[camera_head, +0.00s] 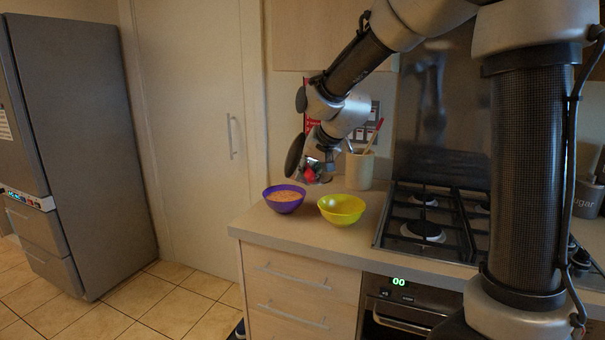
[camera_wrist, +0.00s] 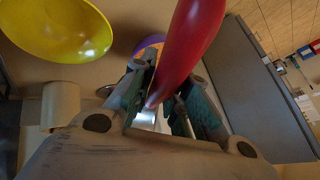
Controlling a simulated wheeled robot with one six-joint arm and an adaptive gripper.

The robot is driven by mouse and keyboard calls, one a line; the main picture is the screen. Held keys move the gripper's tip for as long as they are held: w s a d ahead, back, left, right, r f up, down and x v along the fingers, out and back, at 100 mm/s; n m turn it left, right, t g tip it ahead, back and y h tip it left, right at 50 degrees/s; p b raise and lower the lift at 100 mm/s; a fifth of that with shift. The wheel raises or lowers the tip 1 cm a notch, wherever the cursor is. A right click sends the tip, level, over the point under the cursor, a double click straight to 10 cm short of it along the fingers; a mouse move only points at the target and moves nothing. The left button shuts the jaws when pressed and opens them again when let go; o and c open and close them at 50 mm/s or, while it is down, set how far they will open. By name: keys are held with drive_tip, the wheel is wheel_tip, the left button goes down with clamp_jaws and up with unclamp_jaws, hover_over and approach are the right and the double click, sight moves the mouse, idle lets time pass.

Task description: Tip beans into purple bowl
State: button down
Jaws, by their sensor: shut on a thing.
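The purple bowl (camera_head: 284,206) stands on the counter near its left end, with an orange-tan fill (camera_head: 285,195) that looks like beans. In the wrist view a part of the purple bowl (camera_wrist: 150,42) shows behind the fingers. The yellow bowl (camera_head: 341,217) stands just right of it and looks empty; it also shows at the upper left of the wrist view (camera_wrist: 60,35). My gripper (camera_head: 320,172) is above and between the two bowls, shut on a long red thing (camera_wrist: 192,40) that tapers between the fingers. Its far end is out of the wrist view.
A cream utensil pot (camera_head: 358,173) stands behind the yellow bowl. The gas hob (camera_head: 425,225) lies to the right. The counter's left and front edges are close to the bowls. A grey fridge (camera_head: 80,150) stands far left, across the tiled floor.

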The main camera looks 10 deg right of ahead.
drive_tip(key=d+m+y, duration=0.1)
drive_tip(key=y, duration=0.2)
drive_tip(key=d+r+m+t+y, duration=0.1)
drive_tip(key=d+m+y, duration=0.1)
drive_tip(key=y, duration=0.2)
drive_tip(key=d+r+m+t+y, duration=0.1)
drive_tip(key=d+m+y, duration=0.1)
drive_tip(key=y, duration=0.2)
drive_tip(key=shift+w+r, duration=0.1)
drive_tip(key=shift+r, duration=0.05)
drive_tip(key=shift+a+t, duration=0.1)
drive_tip(key=shift+t, duration=0.2)
